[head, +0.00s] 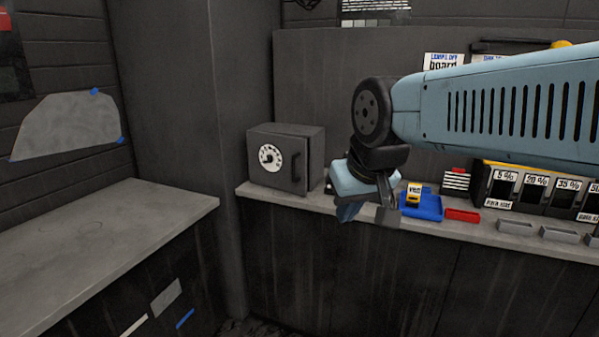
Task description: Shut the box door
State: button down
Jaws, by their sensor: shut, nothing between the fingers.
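The box (316,150) is a dark grey safe-like box on the back counter, left of centre. Its door (256,175) faces me and carries a white round dial and a dark upright handle (296,167) near its right edge. A dark line runs along the door's right edge; I cannot tell how wide any gap there is. My gripper (387,215) is shut and empty, pointing down in front of the counter. It is to the right of the box and apart from it.
A blue tray (427,213) with a small yellow item and a red tray (462,215) lie right of my gripper. A labelled rack (535,185) and grey trays (515,226) stand farther right. The left counter (100,240) is bare.

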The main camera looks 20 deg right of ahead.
aim_at(287, 171)
jog(key=z, duration=0.2)
jog(key=i, duration=0.95)
jog(key=u, duration=0.55)
